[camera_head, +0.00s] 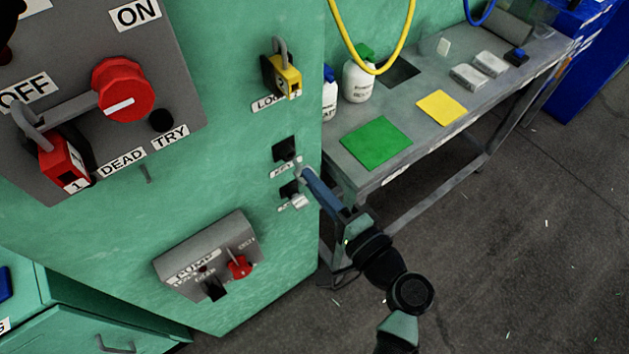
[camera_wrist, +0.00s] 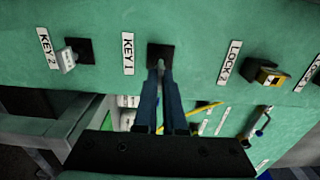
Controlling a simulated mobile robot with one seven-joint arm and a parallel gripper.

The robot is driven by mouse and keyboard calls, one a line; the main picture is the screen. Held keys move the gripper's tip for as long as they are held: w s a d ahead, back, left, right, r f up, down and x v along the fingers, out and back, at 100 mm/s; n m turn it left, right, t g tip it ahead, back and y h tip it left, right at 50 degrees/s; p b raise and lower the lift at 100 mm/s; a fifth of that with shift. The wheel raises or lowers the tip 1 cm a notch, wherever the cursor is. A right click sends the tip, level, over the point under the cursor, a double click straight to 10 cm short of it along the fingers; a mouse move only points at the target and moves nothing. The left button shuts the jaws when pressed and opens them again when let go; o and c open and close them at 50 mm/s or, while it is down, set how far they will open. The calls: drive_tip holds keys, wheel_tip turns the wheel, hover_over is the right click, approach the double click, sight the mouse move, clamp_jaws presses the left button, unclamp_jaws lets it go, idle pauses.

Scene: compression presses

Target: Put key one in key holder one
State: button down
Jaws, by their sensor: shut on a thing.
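Key holder one is a black square (camera_head: 285,148) on the green cabinet face; it shows above the fingertips in the wrist view (camera_wrist: 160,53), beside the KEY 1 label (camera_wrist: 128,54). My gripper (camera_head: 301,172) has blue fingers, which point at this holder and are nearly together in the wrist view (camera_wrist: 159,72). They are shut on a small pale piece, key one (camera_head: 298,163), mostly hidden by the fingers. Its tip is at the holder's lower edge; I cannot tell whether it touches or is inside.
Key holder two (camera_wrist: 86,49), just below in the head view, has a pale key (camera_wrist: 66,61) at it. A yellow padlock (camera_head: 287,80) hangs above. A pump switch box (camera_head: 208,264) juts out lower left. A workbench (camera_head: 400,150) with bottles and mats stands close right.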

drive_tip(key=shift+b+x, duration=0.35)
drive_tip(key=shift+x, duration=1.1)
drive_tip(key=c, duration=0.9)
unclamp_jaws()
drive_tip(key=b+v, duration=0.1)
drive_tip(key=v, duration=1.2)
drive_tip(key=shift+w+r, duration=0.1)
